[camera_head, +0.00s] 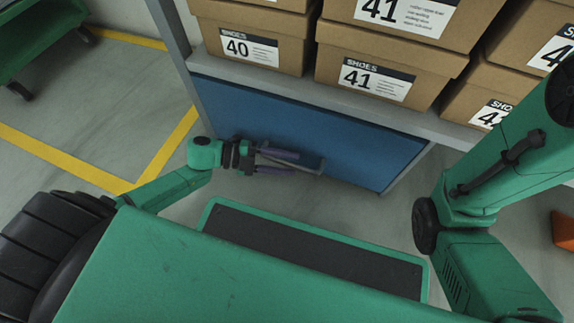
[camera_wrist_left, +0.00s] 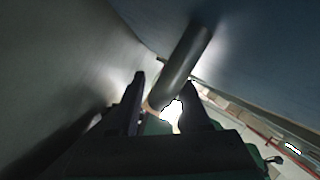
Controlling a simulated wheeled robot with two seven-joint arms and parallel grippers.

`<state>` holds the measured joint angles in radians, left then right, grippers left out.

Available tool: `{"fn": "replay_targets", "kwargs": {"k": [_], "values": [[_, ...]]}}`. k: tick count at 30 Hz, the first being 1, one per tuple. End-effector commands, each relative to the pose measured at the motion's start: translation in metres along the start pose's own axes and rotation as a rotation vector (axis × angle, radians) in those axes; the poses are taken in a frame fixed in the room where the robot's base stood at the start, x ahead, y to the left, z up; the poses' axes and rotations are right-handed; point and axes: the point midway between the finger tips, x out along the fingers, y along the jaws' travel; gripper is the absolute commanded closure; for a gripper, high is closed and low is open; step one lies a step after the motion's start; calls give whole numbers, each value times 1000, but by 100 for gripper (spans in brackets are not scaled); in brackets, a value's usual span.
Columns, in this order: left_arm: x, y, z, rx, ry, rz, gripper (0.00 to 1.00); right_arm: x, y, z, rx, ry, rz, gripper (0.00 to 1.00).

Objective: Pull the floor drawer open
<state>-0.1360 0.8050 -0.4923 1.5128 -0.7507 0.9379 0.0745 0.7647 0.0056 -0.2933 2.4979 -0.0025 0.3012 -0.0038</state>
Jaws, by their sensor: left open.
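The floor drawer has a wide blue front (camera_head: 345,145) under the shelf of shoe boxes. It looks flush with the frame around it. Its grey bar handle (camera_head: 319,167) runs along the lower part of the front. My left gripper (camera_head: 297,162) is at the handle, with its two purple fingers open on either side of the bar. In the left wrist view the round grey handle (camera_wrist_left: 186,62) reaches down into the gap between the dark open fingers (camera_wrist_left: 163,92). I cannot tell whether a finger touches it. My right gripper is out of view.
Cardboard shoe boxes (camera_head: 250,48) stand on the grey shelf (camera_head: 290,90) above the drawer. A green cart (camera_head: 40,35) is at the upper left. An orange object (camera_head: 563,230) lies at the right edge. The floor between the drawer and my base is clear.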

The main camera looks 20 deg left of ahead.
Motion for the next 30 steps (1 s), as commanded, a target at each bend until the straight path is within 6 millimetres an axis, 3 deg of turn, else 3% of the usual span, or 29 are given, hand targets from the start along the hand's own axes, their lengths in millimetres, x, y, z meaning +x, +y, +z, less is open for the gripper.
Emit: {"fn": "replay_targets", "kwargs": {"k": [7,8,11,12,30], "values": [[3,-1,0,0,0,-1,53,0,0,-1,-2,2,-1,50],[3,-1,0,0,0,-1,57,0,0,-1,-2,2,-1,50],[2,-1,0,0,0,-1,95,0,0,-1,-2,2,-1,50],[2,-1,0,0,0,-1,100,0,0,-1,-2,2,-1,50],[2,-1,0,0,0,0,100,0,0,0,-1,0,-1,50]]}}
